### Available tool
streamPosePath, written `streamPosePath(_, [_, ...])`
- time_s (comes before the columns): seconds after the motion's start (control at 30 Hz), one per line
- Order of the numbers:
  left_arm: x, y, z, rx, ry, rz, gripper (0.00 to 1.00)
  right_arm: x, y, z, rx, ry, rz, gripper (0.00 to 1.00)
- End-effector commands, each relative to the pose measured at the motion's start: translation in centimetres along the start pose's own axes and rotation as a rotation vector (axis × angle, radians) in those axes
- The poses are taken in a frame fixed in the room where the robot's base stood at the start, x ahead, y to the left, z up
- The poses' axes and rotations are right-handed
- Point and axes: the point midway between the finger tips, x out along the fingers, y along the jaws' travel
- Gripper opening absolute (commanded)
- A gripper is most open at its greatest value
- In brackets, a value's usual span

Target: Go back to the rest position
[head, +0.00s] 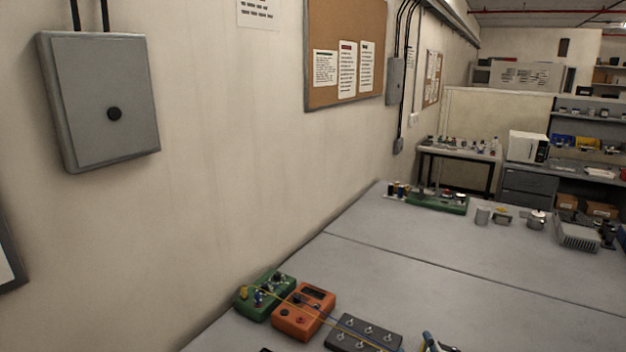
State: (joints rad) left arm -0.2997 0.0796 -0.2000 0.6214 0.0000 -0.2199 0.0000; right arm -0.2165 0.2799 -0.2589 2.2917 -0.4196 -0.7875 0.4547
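Neither of my grippers shows in the head view, and no part of my arms can be made out with certainty. The view looks along a grey workbench (407,262) that runs beside a pale wall (220,190). No cylinder can be made out for sure. Whether my grippers hold anything is hidden.
On the near bench are a green device (265,296), an orange meter (303,311) and a dark box with knobs (363,334), with wires across them. A green board (437,201) and small metal containers (483,215) stand farther back. The bench middle is clear. A grey wall box (98,100) hangs at left.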

Motion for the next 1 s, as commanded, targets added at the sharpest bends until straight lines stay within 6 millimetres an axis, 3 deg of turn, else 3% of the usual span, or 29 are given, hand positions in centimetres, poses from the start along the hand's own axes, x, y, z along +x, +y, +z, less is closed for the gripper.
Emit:
streamPosePath(0.03, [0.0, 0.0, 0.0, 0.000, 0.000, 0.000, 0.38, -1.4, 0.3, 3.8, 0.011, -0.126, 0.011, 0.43])
streamPosePath(0.1, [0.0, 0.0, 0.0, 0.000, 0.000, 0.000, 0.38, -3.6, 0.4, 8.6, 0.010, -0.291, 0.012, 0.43])
streamPosePath(0.23, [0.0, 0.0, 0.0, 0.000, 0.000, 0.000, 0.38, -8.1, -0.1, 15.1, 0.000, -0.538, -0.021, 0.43])
streamPosePath(0.4, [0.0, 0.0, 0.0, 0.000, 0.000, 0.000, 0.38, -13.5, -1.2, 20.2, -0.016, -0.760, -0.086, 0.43])
streamPosePath(0.67, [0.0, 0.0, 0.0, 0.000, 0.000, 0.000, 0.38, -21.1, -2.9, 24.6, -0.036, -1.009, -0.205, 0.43])
streamPosePath(1.0, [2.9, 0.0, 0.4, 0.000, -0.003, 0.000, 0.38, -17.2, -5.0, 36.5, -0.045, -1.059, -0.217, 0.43])
